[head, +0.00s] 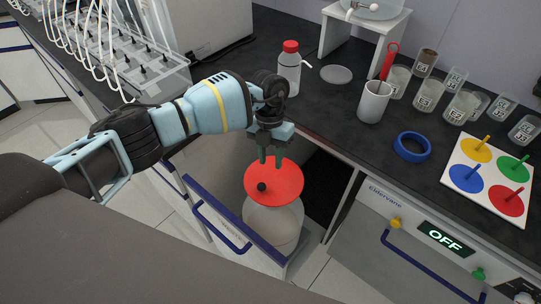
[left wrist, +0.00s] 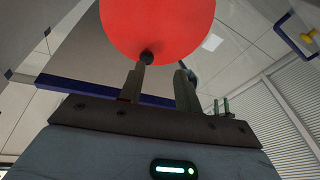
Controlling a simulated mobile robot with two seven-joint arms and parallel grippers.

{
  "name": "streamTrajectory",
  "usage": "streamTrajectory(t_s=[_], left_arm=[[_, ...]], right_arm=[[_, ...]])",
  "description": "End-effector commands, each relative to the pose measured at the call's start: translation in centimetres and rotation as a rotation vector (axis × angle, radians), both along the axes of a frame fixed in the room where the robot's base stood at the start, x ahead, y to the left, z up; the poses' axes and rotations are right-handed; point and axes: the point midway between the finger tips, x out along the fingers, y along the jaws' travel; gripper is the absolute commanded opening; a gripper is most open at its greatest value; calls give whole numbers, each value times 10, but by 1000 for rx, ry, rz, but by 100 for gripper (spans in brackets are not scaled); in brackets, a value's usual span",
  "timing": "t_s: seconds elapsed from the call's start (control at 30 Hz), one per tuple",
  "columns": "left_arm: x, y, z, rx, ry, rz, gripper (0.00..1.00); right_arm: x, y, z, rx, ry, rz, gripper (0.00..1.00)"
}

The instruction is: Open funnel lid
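The round red lid (head: 280,178) with a small black knob (head: 262,187) covers the top of a whitish round container (head: 273,226) in the open drawer below the counter. My left gripper (head: 271,160) points down over the far part of the lid, with its fingers apart and nothing between them. In the left wrist view, the red lid (left wrist: 158,25) fills the top middle, and its knob (left wrist: 147,57) shows by the tip of the left-hand finger, outside any grip. Whether finger and knob touch, I cannot tell. My right gripper is not in view.
The drawer has a blue handle (head: 222,228). A machine reading OFF (head: 440,238) stands right.

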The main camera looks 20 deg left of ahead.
Motion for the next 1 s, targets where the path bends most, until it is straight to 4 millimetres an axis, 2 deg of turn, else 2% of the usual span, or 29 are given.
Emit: streamTrajectory(t_s=[0.13,0.4,0.53,0.7,1.0], left_arm=[[4,1,12,0,-3,0,33],[15,6,53,0,-4,1,33],[18,8,67,0,-3,0,33],[20,8,75,-1,-2,1,33],[20,8,76,0,-2,0,33]], right_arm=[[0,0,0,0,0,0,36],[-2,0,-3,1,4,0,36],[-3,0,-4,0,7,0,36],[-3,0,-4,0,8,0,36],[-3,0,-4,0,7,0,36]])
